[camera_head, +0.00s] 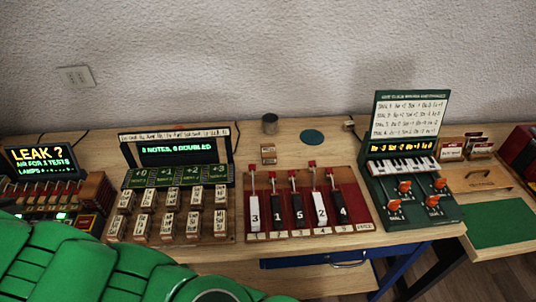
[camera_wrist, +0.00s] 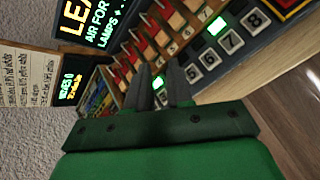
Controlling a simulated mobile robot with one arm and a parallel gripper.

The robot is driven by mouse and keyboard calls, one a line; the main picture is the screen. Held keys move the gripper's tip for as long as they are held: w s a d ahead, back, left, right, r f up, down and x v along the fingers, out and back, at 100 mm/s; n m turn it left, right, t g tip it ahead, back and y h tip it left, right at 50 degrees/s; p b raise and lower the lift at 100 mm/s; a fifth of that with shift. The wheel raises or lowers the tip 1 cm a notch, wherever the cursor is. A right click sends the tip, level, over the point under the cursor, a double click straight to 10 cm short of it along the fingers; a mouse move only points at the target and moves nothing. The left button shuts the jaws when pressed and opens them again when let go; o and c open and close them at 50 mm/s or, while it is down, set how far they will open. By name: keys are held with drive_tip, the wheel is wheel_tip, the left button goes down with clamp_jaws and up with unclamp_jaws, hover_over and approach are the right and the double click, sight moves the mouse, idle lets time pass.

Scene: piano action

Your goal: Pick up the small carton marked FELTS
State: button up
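No label reading FELTS is legible in either view. Small cartons with red and white labels (camera_head: 452,148) stand at the right of the bench in the head view, and another such carton (camera_head: 482,147) is beside them. A small brown block or box (camera_head: 268,154) sits at the middle back; its marking is too small to read. My gripper (camera_wrist: 160,72) shows in the wrist view with its two dark fingers apart and nothing between them. It is over the LEAK panel's row of levers and numbered keys, far from the cartons. In the head view my green arm covers the lower left and the gripper is hidden.
The LEAK panel (camera_head: 40,160) is at the left. A rack of labelled blocks (camera_head: 165,240), a red board with numbered levers (camera_head: 345,215) and a green keyboard stand (camera_head: 405,115) line the bench. A dark cup (camera_head: 270,123) and green disc (camera_head: 312,137) lie behind. A green mat (camera_head: 500,225) is at right.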

drive_tip(key=o, duration=1.4)
